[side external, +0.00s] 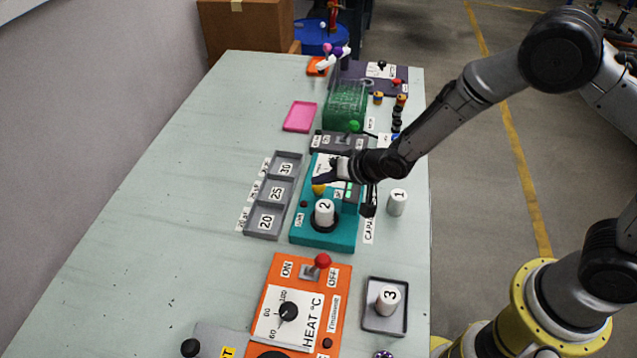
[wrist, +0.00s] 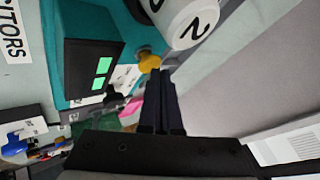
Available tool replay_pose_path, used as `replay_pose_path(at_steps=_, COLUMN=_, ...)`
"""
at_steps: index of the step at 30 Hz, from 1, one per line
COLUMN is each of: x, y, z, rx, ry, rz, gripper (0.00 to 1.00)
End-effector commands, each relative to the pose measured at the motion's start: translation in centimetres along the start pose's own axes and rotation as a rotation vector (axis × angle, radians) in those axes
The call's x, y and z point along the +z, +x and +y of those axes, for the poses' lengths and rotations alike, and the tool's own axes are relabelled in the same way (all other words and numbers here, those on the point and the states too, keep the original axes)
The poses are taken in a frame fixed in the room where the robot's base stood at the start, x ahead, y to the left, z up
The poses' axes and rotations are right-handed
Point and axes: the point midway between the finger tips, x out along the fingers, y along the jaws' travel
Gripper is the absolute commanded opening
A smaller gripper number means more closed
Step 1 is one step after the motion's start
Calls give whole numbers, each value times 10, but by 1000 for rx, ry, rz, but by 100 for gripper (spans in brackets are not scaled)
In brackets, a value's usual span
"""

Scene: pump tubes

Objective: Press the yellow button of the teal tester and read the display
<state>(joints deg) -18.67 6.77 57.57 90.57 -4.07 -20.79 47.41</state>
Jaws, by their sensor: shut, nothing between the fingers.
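The teal tester (side external: 344,236) lies mid-table. A white cylinder marked 2 (side external: 324,211) stands upright in its round dark socket. The yellow button (side external: 319,189) is just behind this cylinder; in the wrist view it (wrist: 149,61) is right at my fingertips. My gripper (side external: 321,178) is shut and empty over the tester, fingers pointing at the button. I cannot tell whether they touch it. The tester's dark display box (wrist: 92,68) shows two lit green blocks; I cannot make out a value.
A white cylinder marked 1 (side external: 397,202) stands right of the tester. Cylinder 3 (side external: 388,299) stands in a dark tray (side external: 372,325). A grey tray (side external: 270,222) marked 20, 25, 30 lies left. The orange heat unit (side external: 335,272) with a red-knobbed lever is in front. The left tabletop is clear.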

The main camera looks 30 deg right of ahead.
Motion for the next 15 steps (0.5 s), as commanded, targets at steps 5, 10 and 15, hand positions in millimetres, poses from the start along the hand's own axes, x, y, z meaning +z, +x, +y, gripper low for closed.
replay_pose_path(at_steps=5, x=3, y=4, z=3, rx=1, ry=0, rz=-1, gripper=0)
replay_pose_path(at_steps=10, x=4, y=6, z=4, rx=0, ry=0, rz=0, gripper=0)
replay_pose_path(at_steps=15, x=4, y=6, z=4, rx=0, ry=0, rz=0, gripper=0)
